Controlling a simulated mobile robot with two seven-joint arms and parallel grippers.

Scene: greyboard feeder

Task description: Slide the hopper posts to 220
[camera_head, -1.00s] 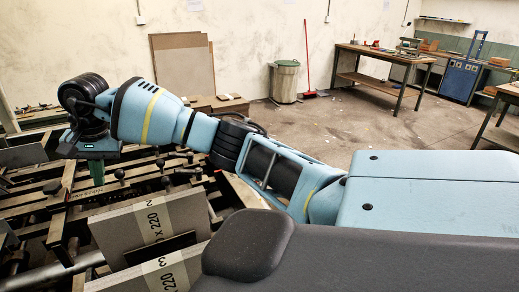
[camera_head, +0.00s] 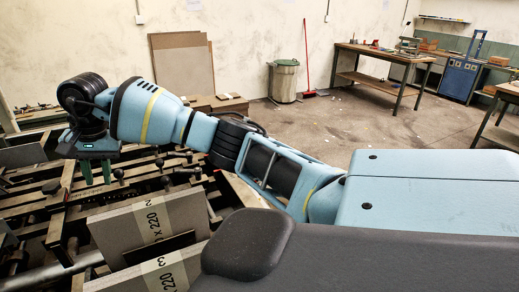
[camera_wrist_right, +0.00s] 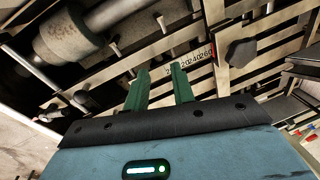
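My right gripper (camera_head: 97,172) points down over the feeder frame (camera_head: 58,213), its green fingers spread apart. In the right wrist view the open fingers (camera_wrist_right: 159,82) show a gap with rails behind it and nothing clearly held. A scale strip (camera_wrist_right: 195,57) with numbers, 240 and 260 among them, lies just beyond the fingertips. A dark knob (camera_wrist_right: 240,52) is to the right of the strip, and a slim post (camera_wrist_right: 160,22) stands further up. In the head view a black-knobbed post (camera_head: 120,174) is right of the fingers. I cannot tell which scale marks the posts stand at. My left gripper is out of view.
Grey board stacks (camera_head: 118,235) with paper bands marked 220 stand in front of the frame. A roller or shaft (camera_wrist_right: 75,35) crosses the wrist view's upper left. A bin (camera_head: 285,82) and workbench (camera_head: 375,72) are far off across open floor.

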